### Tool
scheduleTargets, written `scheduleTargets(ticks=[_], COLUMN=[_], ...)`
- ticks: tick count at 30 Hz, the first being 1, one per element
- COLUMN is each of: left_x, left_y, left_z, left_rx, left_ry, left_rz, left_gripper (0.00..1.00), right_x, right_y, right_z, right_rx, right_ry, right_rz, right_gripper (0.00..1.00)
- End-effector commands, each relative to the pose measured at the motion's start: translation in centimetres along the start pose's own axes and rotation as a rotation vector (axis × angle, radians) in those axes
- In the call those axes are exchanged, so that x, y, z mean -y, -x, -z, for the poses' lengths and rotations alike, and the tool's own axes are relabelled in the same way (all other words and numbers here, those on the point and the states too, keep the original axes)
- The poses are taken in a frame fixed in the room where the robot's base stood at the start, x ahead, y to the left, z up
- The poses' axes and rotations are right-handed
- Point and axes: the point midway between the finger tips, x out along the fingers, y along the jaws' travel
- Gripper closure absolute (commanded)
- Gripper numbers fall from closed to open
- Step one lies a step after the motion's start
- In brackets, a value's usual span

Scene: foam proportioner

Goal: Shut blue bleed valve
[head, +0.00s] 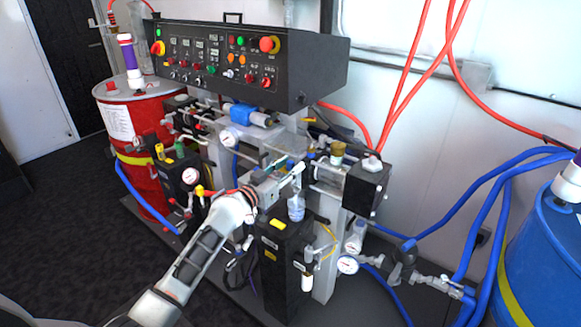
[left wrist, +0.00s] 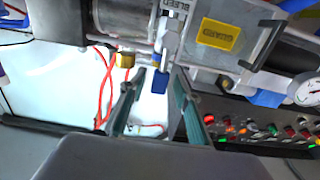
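The blue bleed valve handle (left wrist: 160,80) shows in the left wrist view, hanging from a metal valve stem beside a plate lettered "BLEED". My left gripper (left wrist: 159,76) is open, with one finger on each side of the blue handle. A gap shows between the handle and each finger; whether the handle lies at fingertip depth is hard to tell. In the head view my left gripper (head: 290,172) is at the middle of the machine, under the control panel. It and the pipework largely hide the valve there. My right gripper is in neither view.
The black control panel (head: 240,62) overhangs the work area. A yellow label (left wrist: 217,33) on a clear guard sits close to the right finger. A black box (head: 285,262) stands below the gripper. A red drum (head: 133,145) and blue drum (head: 548,255) flank the machine.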

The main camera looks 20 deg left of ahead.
Motion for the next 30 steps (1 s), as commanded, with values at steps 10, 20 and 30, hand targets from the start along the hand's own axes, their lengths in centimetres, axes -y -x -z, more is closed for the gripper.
scheduleTargets(ticks=[10, 20, 30], left_x=[-0.07, -0.06, -0.57], left_y=[-0.63, -0.60, -0.59], left_z=[0.01, 0.00, -0.05], left_rx=[0.000, 0.000, 0.000], left_ry=[-0.001, -0.002, -0.092], left_rz=[-0.001, 0.000, -0.002], left_gripper=[0.68, 1.00, 1.00], right_x=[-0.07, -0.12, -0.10], right_y=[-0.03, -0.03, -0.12], right_z=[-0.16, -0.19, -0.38], right_rx=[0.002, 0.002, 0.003], right_ry=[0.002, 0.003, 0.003], right_rz=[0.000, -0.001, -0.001], right_gripper=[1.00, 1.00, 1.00])
